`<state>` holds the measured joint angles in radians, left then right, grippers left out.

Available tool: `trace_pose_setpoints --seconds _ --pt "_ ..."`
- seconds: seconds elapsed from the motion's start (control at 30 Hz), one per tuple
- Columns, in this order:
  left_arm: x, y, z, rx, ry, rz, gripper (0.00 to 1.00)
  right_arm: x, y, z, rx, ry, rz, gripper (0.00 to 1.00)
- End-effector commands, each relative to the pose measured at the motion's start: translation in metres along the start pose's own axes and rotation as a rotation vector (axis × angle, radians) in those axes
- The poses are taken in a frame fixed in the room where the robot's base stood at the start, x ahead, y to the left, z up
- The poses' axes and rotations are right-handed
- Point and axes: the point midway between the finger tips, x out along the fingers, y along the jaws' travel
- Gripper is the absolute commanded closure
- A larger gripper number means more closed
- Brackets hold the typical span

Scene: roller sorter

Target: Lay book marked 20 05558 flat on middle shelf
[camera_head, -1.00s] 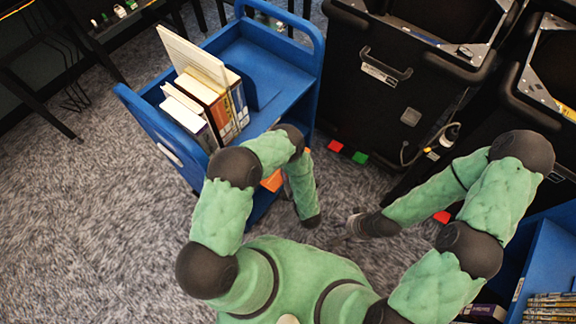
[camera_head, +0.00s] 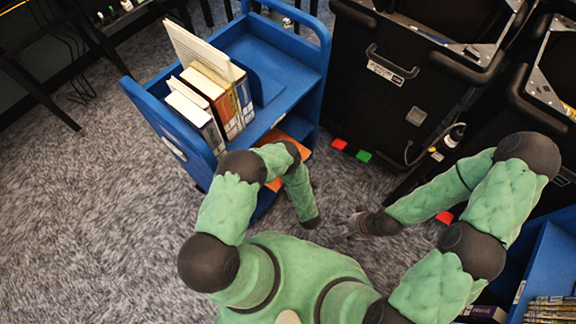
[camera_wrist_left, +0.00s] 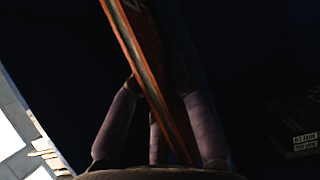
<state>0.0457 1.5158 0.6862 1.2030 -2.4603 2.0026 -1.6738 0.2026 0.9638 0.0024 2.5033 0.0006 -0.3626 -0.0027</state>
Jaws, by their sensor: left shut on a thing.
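In the left wrist view, my left gripper (camera_wrist_left: 150,105) is shut on a thin book (camera_wrist_left: 148,66) with an orange-brown edge, which stands tilted between the fingers. Its number is not readable. In the head view my left forearm hangs down in front of the blue cart (camera_head: 171,117), and its gripper is hidden. Orange surfaces (camera_head: 276,184) show beside that forearm at the cart's lower level; I cannot tell whether they are the held book. My right gripper (camera_head: 346,228) is low over the carpet, and its finger opening is unclear.
Several upright books (camera_head: 212,90) stand on the cart's top shelf, with bare blue surface to their right. Black bins (camera_head: 410,85) stand at the right. A blue shelf unit (camera_head: 552,262) is at the lower right. A labelled dark item (camera_wrist_left: 304,141) shows in the wrist view.

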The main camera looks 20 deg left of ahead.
Motion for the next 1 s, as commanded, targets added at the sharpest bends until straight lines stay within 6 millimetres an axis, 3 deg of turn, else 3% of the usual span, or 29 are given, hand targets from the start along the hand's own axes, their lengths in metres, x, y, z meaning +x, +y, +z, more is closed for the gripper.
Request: trace_pose_setpoints --seconds 0.27,0.3,0.37,0.4,0.77,1.0 --pt "0.001 0.001 0.001 0.000 0.000 0.006 1.00 0.000 0.000 0.000 0.000 0.000 0.000 0.60" --pt "0.001 0.001 0.001 0.000 0.000 0.005 0.74 0.000 0.000 0.000 0.000 0.000 0.000 0.60" --pt "0.001 0.001 0.001 0.000 0.000 0.005 0.57 0.000 0.000 0.000 0.000 0.000 0.000 0.60" --pt "0.001 0.001 0.001 -0.001 0.000 0.005 0.55 0.000 0.000 0.000 0.000 0.000 0.000 0.60" --pt "-0.002 -0.001 0.000 0.000 -0.001 0.000 0.55 0.000 0.000 0.000 0.000 0.000 0.000 0.60" --pt "-0.025 0.000 0.002 -0.001 -0.004 0.001 0.55 0.000 0.000 0.000 0.000 0.000 0.000 0.60"
